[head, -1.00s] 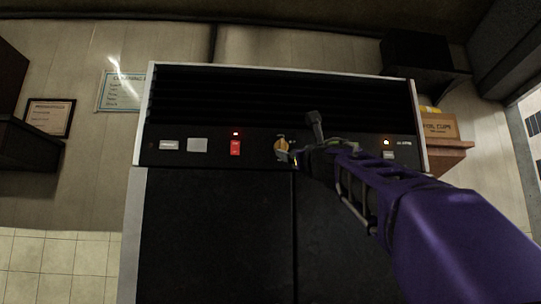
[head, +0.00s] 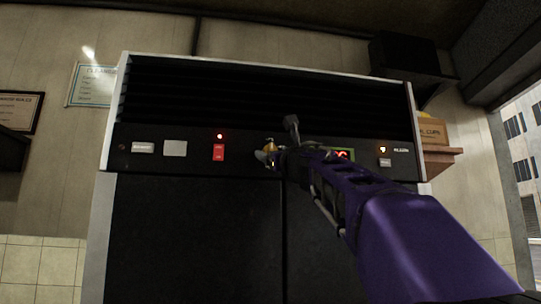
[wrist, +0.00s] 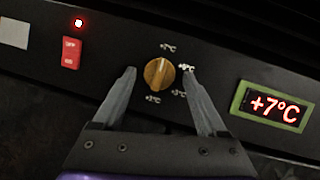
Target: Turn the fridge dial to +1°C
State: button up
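The fridge dial (wrist: 159,73) is a round yellow-orange knob on the black control panel, with small white temperature marks around it. In the wrist view my gripper (wrist: 160,75) is open, with one finger on each side of the dial and a visible gap to it. In the head view the dial (head: 270,147) is partly hidden by my gripper (head: 268,156). The green-framed display (wrist: 272,107) reads +7°C in red. It is mostly hidden behind my arm in the head view (head: 345,155). The fridge (head: 195,230) has dark doors and a light frame.
A red switch (wrist: 71,53) with a lit red lamp (wrist: 78,22) above it sits left of the dial. A cardboard box (head: 432,130) rests on a shelf at the right. Black vent slats run above the panel.

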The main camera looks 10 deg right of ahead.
grip_shut()
jog(key=shift+a+m, duration=0.1)
jog(key=shift+m, duration=0.3)
jog(key=shift+a+r+m+g+h, duration=0.2)
jog(key=shift+m+g+h, duration=0.45)
jog(key=shift+m+h, duration=2.3)
jog(key=shift+a+r+m+g+h, duration=0.2)
jog(key=shift+m+g+h, duration=0.45)
jog(key=shift+m, duration=4.4)
jog(key=shift+a+f+m+g+h, duration=0.1)
jog(key=shift+a+m+g+h, duration=0.35)
jog(key=shift+m+h, duration=2.5)
jog(key=shift+d+r+m+g+y, duration=0.1)
jog(key=shift+m+g+y, duration=0.15)
jog(key=shift+m+y, duration=0.4)
jog(key=shift+d+r+m+g+y, duration=0.1)
jog(key=shift+m+g+y, duration=0.15)
jog(key=shift+m, duration=0.65)
jog(key=shift+o, duration=0.9)
grip_release()
jog(key=shift+f, duration=0.15)
